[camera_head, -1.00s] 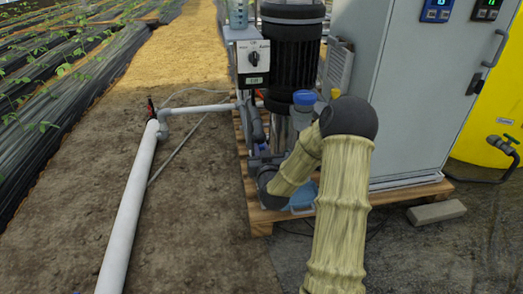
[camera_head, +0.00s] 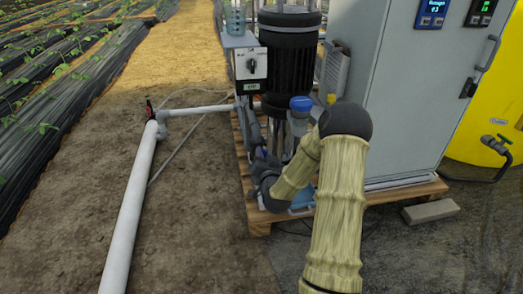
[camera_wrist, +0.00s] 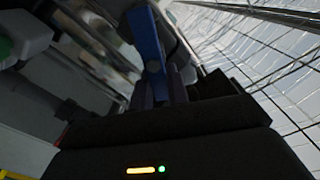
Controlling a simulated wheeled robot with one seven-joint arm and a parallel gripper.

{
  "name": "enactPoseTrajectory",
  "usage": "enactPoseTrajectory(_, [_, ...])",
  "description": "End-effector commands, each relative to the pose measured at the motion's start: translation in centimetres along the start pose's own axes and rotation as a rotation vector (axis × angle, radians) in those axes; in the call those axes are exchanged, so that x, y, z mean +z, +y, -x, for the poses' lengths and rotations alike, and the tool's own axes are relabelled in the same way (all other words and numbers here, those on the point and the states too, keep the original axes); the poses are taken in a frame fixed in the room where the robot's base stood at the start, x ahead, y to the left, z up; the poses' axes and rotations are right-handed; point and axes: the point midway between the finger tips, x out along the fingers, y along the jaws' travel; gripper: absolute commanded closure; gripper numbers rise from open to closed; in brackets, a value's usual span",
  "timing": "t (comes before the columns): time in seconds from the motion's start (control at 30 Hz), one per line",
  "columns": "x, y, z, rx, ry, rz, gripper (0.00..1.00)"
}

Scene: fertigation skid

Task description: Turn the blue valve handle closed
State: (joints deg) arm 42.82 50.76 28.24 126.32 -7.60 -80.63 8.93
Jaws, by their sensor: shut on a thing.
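The blue valve handle (camera_wrist: 145,38) shows in the wrist view as a long flat blue bar, running up from my gripper and tilted a little. My gripper (camera_wrist: 165,85) is shut on its near end, with dark fingers on either side. In the head view my arm reaches down to the pipework at the left side of the skid. There my wrist covers the spot, and I cannot make out the handle or my fingertips.
A dark pump motor (camera_head: 289,50), a switch box (camera_head: 250,65) and a grey cabinet (camera_head: 390,95) crowd the pallet (camera_head: 405,192). A white pipe (camera_head: 130,215) runs along the soil at left. A grey block (camera_head: 430,211) lies at right. Bare soil is open in front.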

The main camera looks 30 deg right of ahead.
Motion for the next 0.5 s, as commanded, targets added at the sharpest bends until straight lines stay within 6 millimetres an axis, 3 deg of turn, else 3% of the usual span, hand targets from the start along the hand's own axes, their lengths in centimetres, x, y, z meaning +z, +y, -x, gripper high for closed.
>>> enactPoseTrajectory(0.5, [0.0,1.3,0.1,0.006,0.0,-0.492,1.0])
